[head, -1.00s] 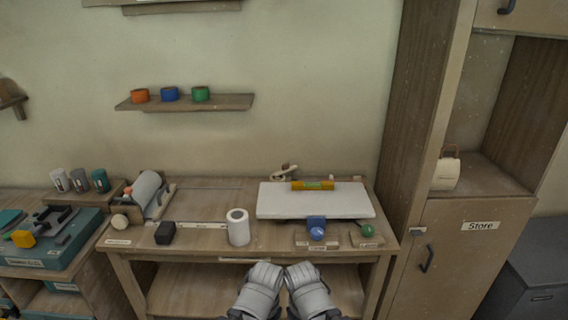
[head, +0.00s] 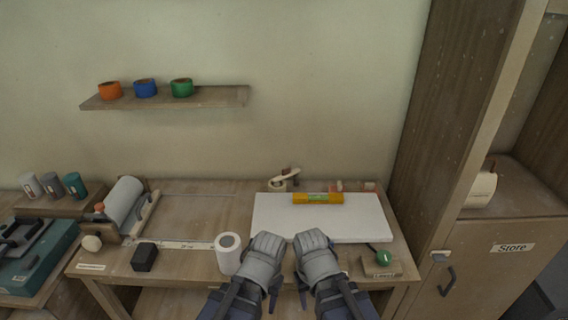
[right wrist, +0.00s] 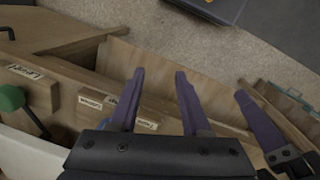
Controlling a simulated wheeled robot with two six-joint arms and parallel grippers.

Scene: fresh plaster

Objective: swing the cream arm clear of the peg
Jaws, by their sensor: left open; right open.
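The cream arm (head: 288,176) is a small pale lever at the back of the workbench, behind the white board. It slants up to the right. A small brown upright piece that may be the peg (head: 286,170) shows beside it; whether they touch is too small to tell. My left gripper (head: 267,240) and right gripper (head: 311,238) are side by side over the front of the bench, both well short of the arm. Both are open and empty. The right wrist view shows the right gripper's purple fingers (right wrist: 159,80) spread apart with nothing between them.
The white board (head: 370,219) carries an orange level (head: 318,198) and lies between my grippers and the arm. A white roll (head: 228,256) stands close left of my left gripper. A green knob (head: 383,257) is to the right. A tall cabinet (head: 432,130) bounds the right side.

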